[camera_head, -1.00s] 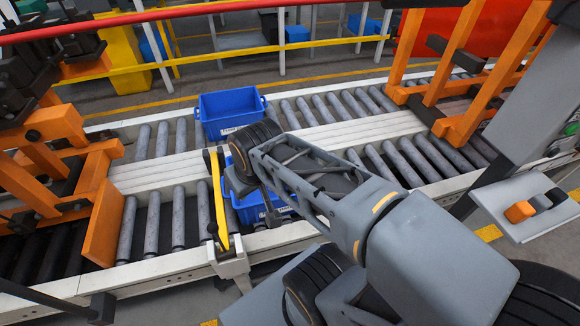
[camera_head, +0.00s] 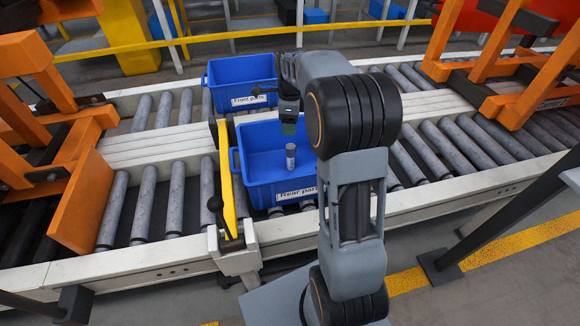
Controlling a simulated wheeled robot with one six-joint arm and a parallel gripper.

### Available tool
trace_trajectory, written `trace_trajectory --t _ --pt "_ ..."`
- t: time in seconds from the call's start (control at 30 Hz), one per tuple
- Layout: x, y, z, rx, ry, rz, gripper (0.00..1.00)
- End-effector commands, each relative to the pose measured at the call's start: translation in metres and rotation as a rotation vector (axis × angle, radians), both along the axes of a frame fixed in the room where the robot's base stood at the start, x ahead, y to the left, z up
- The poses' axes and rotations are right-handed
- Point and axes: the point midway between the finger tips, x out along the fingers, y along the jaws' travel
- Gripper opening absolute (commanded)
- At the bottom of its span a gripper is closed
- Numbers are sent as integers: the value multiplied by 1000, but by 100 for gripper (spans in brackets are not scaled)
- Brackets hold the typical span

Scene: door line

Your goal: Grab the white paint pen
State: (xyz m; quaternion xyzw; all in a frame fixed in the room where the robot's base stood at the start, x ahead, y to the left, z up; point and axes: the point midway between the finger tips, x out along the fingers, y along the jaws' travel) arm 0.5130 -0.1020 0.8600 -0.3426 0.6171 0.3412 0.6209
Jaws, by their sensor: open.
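A small pale grey-white cylinder (camera_head: 291,157) stands upright in the blue bin labelled "Rear parts" (camera_head: 296,194). It is too small to tell for certain whether it is the white paint pen. My gripper (camera_head: 289,126) is above that bin, pointing down over the cylinder, and it is open. The fingertips are small and dark here, and I cannot tell how large the gap to the cylinder is. My arm hides the right part of the bin.
A second blue bin labelled "Front parts" (camera_head: 240,82) sits behind on the roller conveyor (camera_head: 150,205). A yellow bar (camera_head: 226,180) stands just left of the near bin. Orange frames (camera_head: 70,190) flank the conveyor on both sides. A yellow rail (camera_head: 240,36) runs behind.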

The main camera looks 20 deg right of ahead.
Motion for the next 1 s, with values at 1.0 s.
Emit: trace_trajectory --t 1.0 --pt "9 -3 -122 3 14 -68 62"
